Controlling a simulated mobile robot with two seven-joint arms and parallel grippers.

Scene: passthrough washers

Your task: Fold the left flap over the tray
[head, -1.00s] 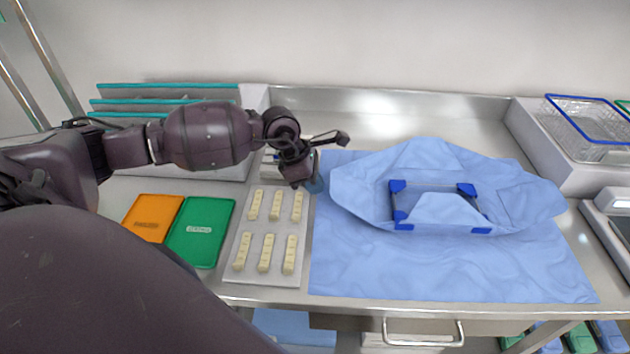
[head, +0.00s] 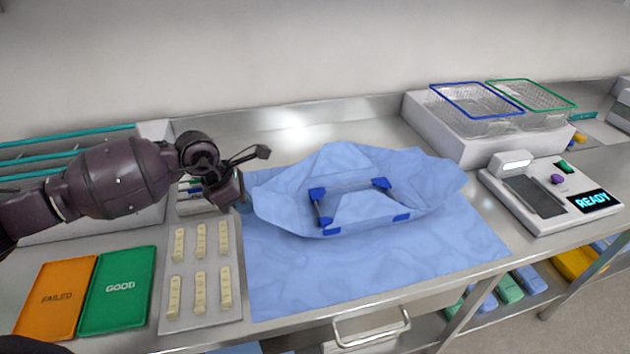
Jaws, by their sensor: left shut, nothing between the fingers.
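A tray with blue corners (head: 317,193) sits on the blue wrap sheet (head: 370,270) in the middle of the table. A front flap (head: 360,211) of the wrap stands up over part of the tray's near side. The left flap (head: 277,207) rises beside the tray and leans at its left, not lying across it. My left gripper (head: 243,204) is shut and empty at the left edge of the wrap, close to the left flap. I cannot tell whether it touches the cloth. My right gripper is not in view.
A white board with several cream strips (head: 200,288) lies left of the wrap. Orange FAILED (head: 55,297) and green GOOD (head: 118,290) trays lie further left. Wire baskets (head: 478,103) on a white stand and a device reading READY (head: 550,197) are at right.

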